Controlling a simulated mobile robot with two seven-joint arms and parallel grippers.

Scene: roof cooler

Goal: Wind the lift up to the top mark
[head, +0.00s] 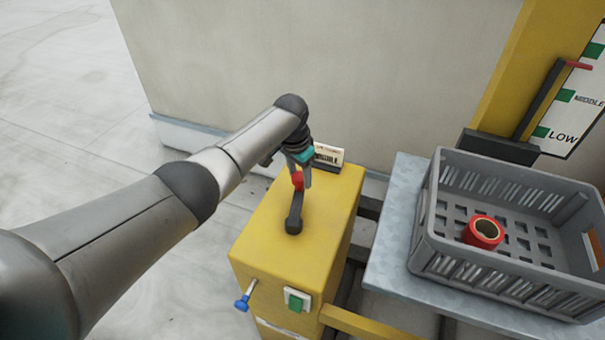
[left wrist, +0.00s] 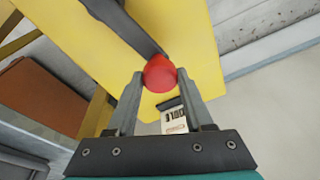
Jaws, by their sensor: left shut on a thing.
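My left gripper (head: 298,174) is shut on the red knob (head: 297,183) of a dark crank (head: 294,215) on top of a yellow winch box (head: 270,235). In the left wrist view the red knob (left wrist: 160,72) sits between my fingertips, with the dark crank arm (left wrist: 132,28) running up behind it. A scale board (head: 572,120) at the right has green marks, LOW and MIDDLE readable, and one higher mark (head: 594,50). The red pointer (head: 579,66) stands above MIDDLE and a little below the higher mark. My right gripper is not in view.
A grey crate (head: 505,270) holding a red roll (head: 484,232) stands on the lift platform (head: 392,255). A small sign (head: 330,155) stands at the box's back edge. A blue-knobbed lever (head: 243,301) and green button (head: 296,302) are on its front. Floor at left is clear.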

